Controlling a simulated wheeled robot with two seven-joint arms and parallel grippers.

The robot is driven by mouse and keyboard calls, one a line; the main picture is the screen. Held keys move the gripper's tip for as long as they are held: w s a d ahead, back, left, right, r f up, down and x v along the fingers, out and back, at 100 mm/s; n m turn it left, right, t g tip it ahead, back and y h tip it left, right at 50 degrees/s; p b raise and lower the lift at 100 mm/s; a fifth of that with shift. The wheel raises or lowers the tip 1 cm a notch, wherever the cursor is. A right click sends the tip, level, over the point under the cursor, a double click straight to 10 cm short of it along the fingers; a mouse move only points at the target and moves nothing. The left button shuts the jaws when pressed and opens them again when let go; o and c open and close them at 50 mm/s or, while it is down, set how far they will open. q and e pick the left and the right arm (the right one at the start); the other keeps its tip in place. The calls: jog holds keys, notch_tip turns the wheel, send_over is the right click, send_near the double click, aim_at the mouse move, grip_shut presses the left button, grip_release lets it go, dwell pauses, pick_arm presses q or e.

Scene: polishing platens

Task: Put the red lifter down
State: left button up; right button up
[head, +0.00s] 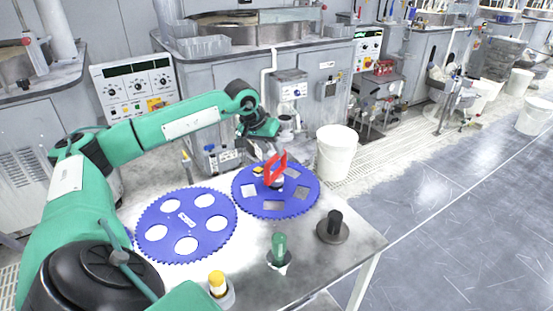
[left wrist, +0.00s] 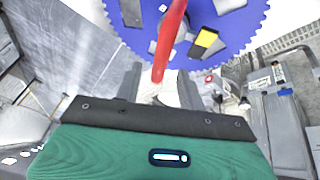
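The red lifter (head: 275,168) is a red frame standing upright over the right blue toothed disc (head: 303,205), near the disc's middle. Its lower end appears to meet the disc; exact contact is hard to tell. In the left wrist view the lifter (left wrist: 172,35) runs as a red bar toward the space between my fingers. My left gripper (left wrist: 160,85) has its grey fingers spread, with space on both sides of the bar. In the head view my left gripper (head: 282,137) is just above and behind the lifter. My right gripper is in neither view.
A second blue disc (head: 167,246) with round holes lies to the left. A green-handled tool (head: 279,248), a yellow-capped bottle (head: 217,283) and a black-knobbed weight (head: 334,225) stand on the table (head: 357,246). A white bucket (head: 337,155) stands beyond the table.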

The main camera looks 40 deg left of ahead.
pick_arm(q)
jog(key=v, duration=0.5)
jog(key=shift+s+r, duration=0.15)
jog(key=shift+r, duration=0.15)
